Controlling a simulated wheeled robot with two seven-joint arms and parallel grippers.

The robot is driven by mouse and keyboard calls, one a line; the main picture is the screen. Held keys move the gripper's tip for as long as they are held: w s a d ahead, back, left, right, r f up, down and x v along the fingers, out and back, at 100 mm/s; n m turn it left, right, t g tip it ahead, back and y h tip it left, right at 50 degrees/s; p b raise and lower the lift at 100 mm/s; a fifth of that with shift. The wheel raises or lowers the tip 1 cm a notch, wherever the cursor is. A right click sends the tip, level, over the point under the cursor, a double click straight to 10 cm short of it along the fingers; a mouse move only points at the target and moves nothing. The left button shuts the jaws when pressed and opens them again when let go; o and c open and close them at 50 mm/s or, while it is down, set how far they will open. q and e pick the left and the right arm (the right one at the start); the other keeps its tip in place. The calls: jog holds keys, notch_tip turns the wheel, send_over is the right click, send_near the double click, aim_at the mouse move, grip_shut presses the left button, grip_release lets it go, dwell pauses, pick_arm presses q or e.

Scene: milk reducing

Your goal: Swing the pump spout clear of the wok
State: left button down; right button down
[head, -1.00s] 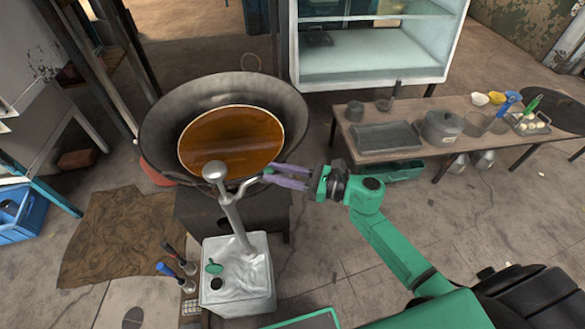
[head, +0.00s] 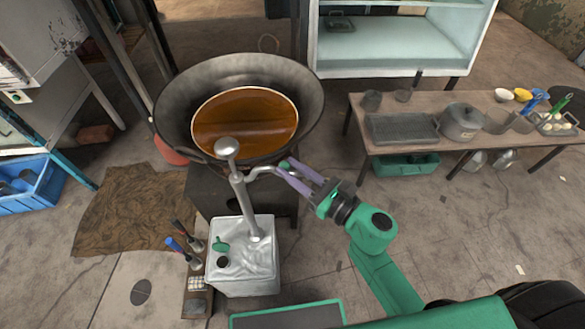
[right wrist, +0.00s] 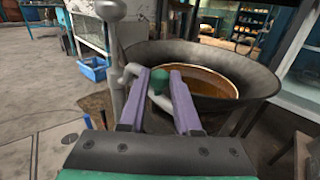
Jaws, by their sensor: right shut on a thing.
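The metal pump (head: 240,195) stands upright in a pale square canister (head: 243,258) in front of the wok (head: 308,105), which holds brown liquid. Its thin bent spout (head: 262,169) points right, with a green tip, just outside the wok's front right rim in the head view. My right gripper (head: 290,174) is shut on the spout near its end. In the right wrist view, the spout (right wrist: 134,71) reaches between the purple fingers, and its green tip (right wrist: 158,80) overlaps the wok in the picture. My left gripper is not in view.
The wok rests on a dark stove (head: 220,190). A low table (head: 365,130) with a tray and pots stands at the right. A small rack of tools (head: 185,245) is left of the canister. Floor between canister and table is free.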

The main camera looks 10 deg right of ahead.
jog(key=shift+f, duration=0.15)
jog(key=c, duration=0.7)
grip_release()
jog(key=shift+c, duration=0.2)
jog(key=shift+o, duration=0.6)
jog(key=shift+s, duration=0.1)
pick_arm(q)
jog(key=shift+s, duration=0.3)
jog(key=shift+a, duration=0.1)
